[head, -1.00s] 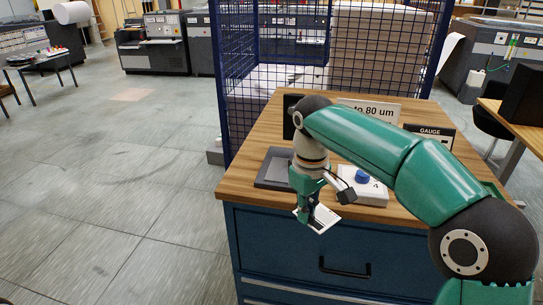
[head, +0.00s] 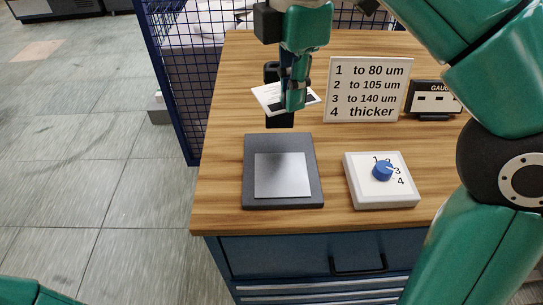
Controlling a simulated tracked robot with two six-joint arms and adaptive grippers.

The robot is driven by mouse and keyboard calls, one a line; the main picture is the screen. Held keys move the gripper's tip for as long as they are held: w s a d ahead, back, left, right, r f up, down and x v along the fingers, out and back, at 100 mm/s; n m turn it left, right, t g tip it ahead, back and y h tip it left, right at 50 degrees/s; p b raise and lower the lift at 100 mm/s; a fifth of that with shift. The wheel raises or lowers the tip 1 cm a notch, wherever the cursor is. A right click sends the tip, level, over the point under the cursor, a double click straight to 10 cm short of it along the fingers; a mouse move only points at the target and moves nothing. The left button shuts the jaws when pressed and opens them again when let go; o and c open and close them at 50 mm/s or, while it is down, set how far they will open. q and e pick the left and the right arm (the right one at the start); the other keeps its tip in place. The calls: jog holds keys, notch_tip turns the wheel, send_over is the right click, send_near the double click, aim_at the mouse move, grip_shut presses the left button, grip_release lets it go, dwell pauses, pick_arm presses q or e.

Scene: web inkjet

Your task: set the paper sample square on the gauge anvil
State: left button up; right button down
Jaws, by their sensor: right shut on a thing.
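My right gripper (head: 292,98) is shut on the white paper sample square (head: 268,97), which has a dark patch at its right. It holds the square tilted in front of a black upright device (head: 280,120), probably the gauge. The gripper and square hide much of this device, so I cannot make out its anvil or whether the square touches it. My left gripper is not in view.
A dark tray with a grey plate (head: 257,150) lies at the front of the wooden bench top (head: 225,200). Right of it is a white box (head: 365,197) with a blue knob (head: 382,171). A thickness sign (head: 366,90) stands behind. Blue mesh (head: 168,90) borders the left.

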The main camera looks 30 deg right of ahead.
jog(key=shift+f+b, duration=0.25)
jog(key=shift+b, duration=0.05)
jog(key=b, duration=0.6)
send_over(285, 188)
notch_tip(285, 188, down, 6)
notch_tip(285, 188, down, 9)
jog(key=shift+d+r+b, duration=0.1)
jog(key=shift+r+b, duration=0.05)
jog(key=shift+b, duration=0.9)
jog(key=shift+f+b, duration=0.4)
jog(key=shift+f, duration=1.85)
jog(key=shift+f, duration=0.15)
jog(key=c, duration=1.3)
grip_release()
notch_tip(285, 188, up, 12)
jog(key=p, duration=0.3)
jog(key=shift+r, duration=0.2)
